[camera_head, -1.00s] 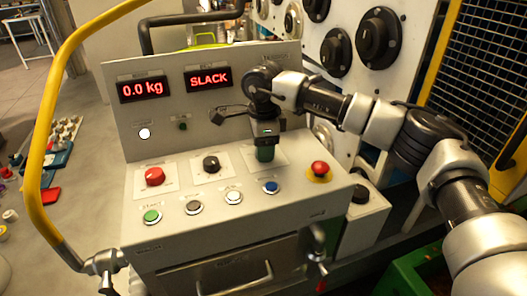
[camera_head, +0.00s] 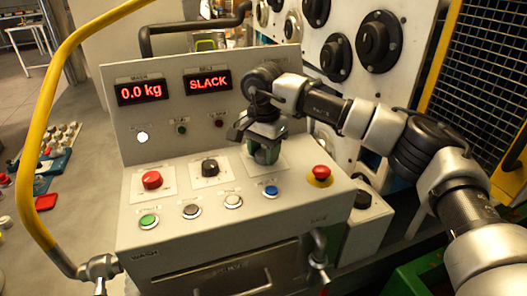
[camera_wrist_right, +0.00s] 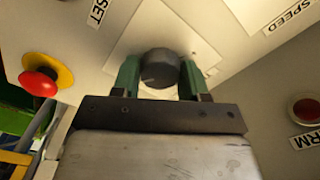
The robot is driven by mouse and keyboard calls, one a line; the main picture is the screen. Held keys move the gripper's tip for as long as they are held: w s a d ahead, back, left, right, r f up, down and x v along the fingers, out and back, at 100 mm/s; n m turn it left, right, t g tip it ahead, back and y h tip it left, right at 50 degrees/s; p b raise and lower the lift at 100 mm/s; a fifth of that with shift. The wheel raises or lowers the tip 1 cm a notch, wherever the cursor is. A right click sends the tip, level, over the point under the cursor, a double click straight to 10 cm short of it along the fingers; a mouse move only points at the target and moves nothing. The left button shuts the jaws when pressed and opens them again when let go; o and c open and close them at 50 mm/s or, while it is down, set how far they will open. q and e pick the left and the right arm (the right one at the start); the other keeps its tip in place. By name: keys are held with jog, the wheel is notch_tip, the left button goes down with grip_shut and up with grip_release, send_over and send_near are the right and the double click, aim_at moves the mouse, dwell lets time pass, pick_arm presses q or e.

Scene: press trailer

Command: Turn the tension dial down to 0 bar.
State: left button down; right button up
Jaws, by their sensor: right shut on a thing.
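A round dark dial (camera_wrist_right: 160,66) on a pale square plate shows in the right wrist view. My right gripper (camera_wrist_right: 160,78) is shut on it, with a green finger pad on each side. No label for this dial is readable, so I cannot confirm its name or setting. In the head view my right gripper (camera_head: 265,152) points down onto the right end of the knob row and hides the dial. A red readout (camera_head: 208,81) says SLACK. My left gripper is not in view.
Left of the gripper are a black knob (camera_head: 210,167) and a red knob (camera_head: 151,180). A red mushroom button (camera_head: 320,173) stands close on the right. Several push buttons line the front, including a blue one (camera_head: 270,191). Another readout (camera_head: 141,89) says 0.0 kg.

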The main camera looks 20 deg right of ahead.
aim_at(264, 153)
jog(key=shift+r, duration=0.15)
dwell(0.4)
jog(key=o, duration=0.9)
notch_tip(264, 153, up, 11)
jog(key=shift+f+b, duration=0.15)
jog(key=shift+b, duration=0.4)
jog(key=shift+f, duration=0.1)
